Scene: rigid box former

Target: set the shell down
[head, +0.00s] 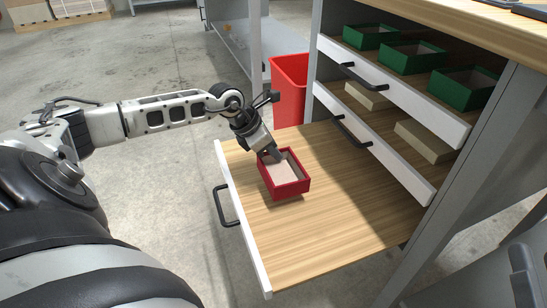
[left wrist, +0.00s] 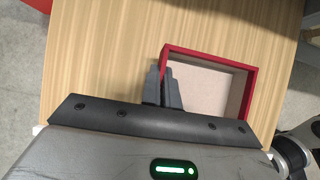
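The shell is an open red box (head: 291,187) with a pale inside, upright at the open wooden drawer (head: 350,215), near its front left. I cannot tell for sure whether its base touches the drawer board. My left gripper (head: 274,156) comes in from the left at the box's far left wall. In the left wrist view, its dark fingers (left wrist: 163,86) are closed around the left wall of the red box (left wrist: 208,54), one finger inside and one outside. The lower part of the box is hidden there by the gripper body. My right gripper is not in view.
Two higher drawers stand at the right. The upper one holds green boxes (head: 411,55); the lower one holds tan blocks (head: 424,141). A red bin (head: 289,88) stands behind the open drawer. The drawer board right of and in front of the box is clear.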

